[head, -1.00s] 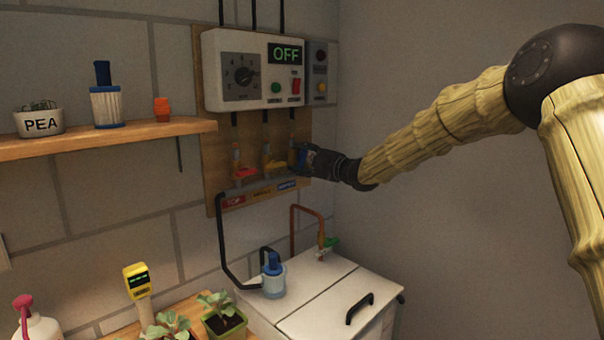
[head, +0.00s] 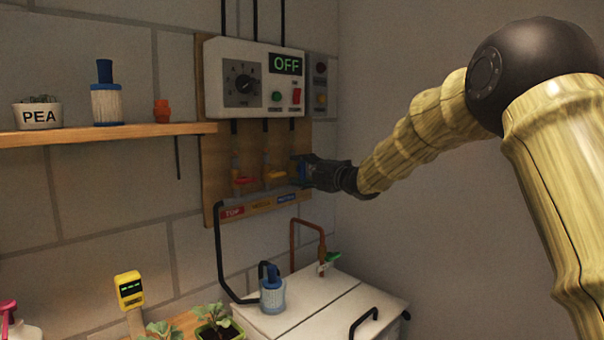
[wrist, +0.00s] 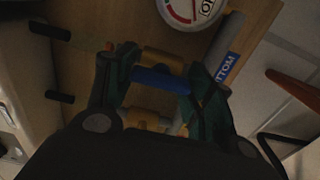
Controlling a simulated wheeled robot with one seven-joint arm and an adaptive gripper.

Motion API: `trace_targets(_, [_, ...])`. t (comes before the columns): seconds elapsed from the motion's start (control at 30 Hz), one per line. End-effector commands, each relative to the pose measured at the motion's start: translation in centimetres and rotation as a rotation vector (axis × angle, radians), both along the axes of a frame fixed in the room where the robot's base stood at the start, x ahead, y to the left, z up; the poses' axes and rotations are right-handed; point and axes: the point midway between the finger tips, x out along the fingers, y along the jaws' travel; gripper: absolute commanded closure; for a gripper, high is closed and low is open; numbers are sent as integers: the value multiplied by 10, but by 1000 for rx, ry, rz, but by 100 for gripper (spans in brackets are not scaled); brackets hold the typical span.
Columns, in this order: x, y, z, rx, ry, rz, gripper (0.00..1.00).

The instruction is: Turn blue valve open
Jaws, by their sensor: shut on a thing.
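The blue valve handle (wrist: 160,80) lies between my gripper's fingers in the wrist view, in front of a brass valve body (wrist: 165,57). My gripper (head: 306,171) is shut on the blue handle at the right end of the valve row; there the fingers hide most of the handle. In the wrist view my gripper (wrist: 160,85) has a finger on each side of it. A red valve (head: 243,181) and a yellow valve (head: 274,175) sit to its left on the wooden board (head: 215,150). A blue label reading "BOTTOM" (wrist: 227,67) is beside the valve.
The control box (head: 220,100) above the valves reads OFF. A round gauge (wrist: 192,8) is near the valve. A white lidded tank (head: 340,300) with a blue filter (head: 272,290) stands below. A shelf (head: 60,138) is at left.

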Motion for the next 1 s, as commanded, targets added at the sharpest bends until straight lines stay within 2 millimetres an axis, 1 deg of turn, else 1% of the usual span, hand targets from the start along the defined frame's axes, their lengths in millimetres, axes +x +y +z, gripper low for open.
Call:
trace_targets(0.17, [0, 1, 1, 1, -2, 2, 71])
trace_targets(0.2, [0, 1, 1, 1, -2, 2, 44])
trace_targets(0.27, [0, 1, 1, 0, -1, 2, 33])
trace_targets(0.3, [0, 1, 1, 0, -1, 1, 25])
trace_targets(0.6, [0, 0, 0, 1, 1, 0, 25])
trace_targets(0.73, [-3, -3, 0, 1, 1, 0, 25])
trace_targets(0.87, [-13, -13, 0, 1, 2, -1, 25])
trace_targets(1.0, [-30, -30, 0, 0, 1, -1, 25])
